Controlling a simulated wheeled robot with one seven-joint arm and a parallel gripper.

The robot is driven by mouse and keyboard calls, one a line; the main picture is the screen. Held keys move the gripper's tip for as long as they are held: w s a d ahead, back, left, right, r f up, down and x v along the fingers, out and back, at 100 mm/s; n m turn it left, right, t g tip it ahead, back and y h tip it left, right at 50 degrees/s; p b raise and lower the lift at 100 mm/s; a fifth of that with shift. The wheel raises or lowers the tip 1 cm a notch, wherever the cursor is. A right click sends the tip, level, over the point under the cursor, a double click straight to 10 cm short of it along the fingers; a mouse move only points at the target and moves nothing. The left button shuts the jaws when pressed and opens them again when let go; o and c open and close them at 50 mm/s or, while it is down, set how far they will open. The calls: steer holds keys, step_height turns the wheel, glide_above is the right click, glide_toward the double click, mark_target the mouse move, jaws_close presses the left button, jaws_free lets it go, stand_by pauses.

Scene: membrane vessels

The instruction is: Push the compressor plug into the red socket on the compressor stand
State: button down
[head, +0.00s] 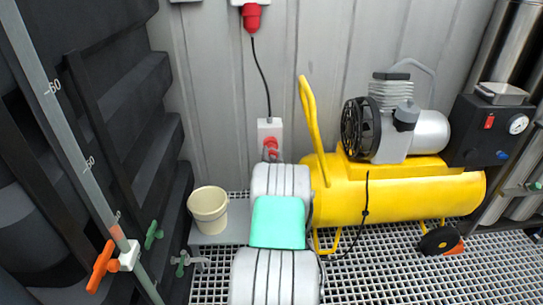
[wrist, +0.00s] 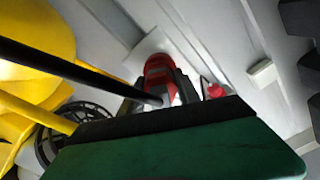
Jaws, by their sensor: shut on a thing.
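A white box (head: 265,128) with red sockets (head: 270,143) stands by the grey wall, left of the yellow compressor (head: 400,190). My gripper (wrist: 160,92) is at the front of this box, mostly hidden behind my arm in the head view. In the wrist view its dark fingers are shut around a red plug-like body (wrist: 158,66), in line with a white plate (wrist: 150,45). A black cable (wrist: 75,70) runs to the fingers from the left. I cannot tell plug from socket clearly, or how deep the plug sits.
A second red fitting (wrist: 214,90) lies just right of the fingers. The compressor's yellow handle (head: 307,105) rises close right of the box. A cream bucket (head: 208,210) stands on the left. Dark ribbed panels (head: 130,110) border the left side.

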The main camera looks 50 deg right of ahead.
steer(key=shift+w+d+b, duration=0.3)
steer(key=shift+b, duration=0.05)
steer(key=c, duration=0.8)
jaws_free()
steer(key=shift+s, duration=0.1)
